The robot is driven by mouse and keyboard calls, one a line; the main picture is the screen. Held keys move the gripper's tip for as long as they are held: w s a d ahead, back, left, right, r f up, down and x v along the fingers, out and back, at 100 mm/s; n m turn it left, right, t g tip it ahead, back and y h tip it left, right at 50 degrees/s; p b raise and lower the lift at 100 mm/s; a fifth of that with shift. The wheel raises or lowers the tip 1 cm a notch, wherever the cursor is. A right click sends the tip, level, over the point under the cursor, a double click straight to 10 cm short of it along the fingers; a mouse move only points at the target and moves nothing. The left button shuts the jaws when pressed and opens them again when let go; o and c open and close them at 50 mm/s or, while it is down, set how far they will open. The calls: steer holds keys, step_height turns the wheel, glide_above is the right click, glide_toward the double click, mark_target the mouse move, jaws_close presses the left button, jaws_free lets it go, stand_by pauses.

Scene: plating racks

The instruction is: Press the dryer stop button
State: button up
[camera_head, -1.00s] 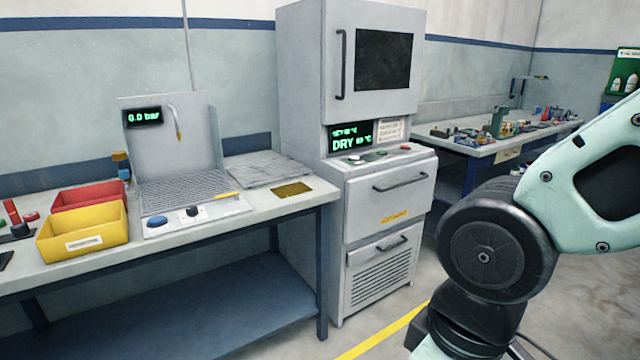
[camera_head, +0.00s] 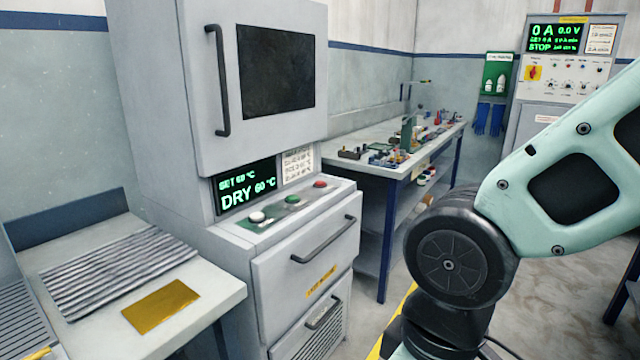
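The dryer (camera_head: 160,130) is a tall grey cabinet left of centre with a dark window door. Its green display (camera_head: 246,187) reads SET 60 °C and DRY 60 °C. Below the display, a ledge carries a row of three buttons: a white one (camera_head: 257,217), a green one (camera_head: 292,199) and a red one (camera_head: 320,184). The labels by the buttons are too small to read. The red button is at the right end of the row. My arm shows at the right, apart from the dryer. My gripper is out of view.
A bench at left holds a ribbed mat (camera_head: 115,262) and a brass-coloured plate (camera_head: 161,306). The dryer's drawer handle (camera_head: 326,240) sticks out below the buttons. A cluttered workbench (camera_head: 372,151) stands behind, and a control cabinet (camera_head: 560,75) at back right. Some floor between is clear.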

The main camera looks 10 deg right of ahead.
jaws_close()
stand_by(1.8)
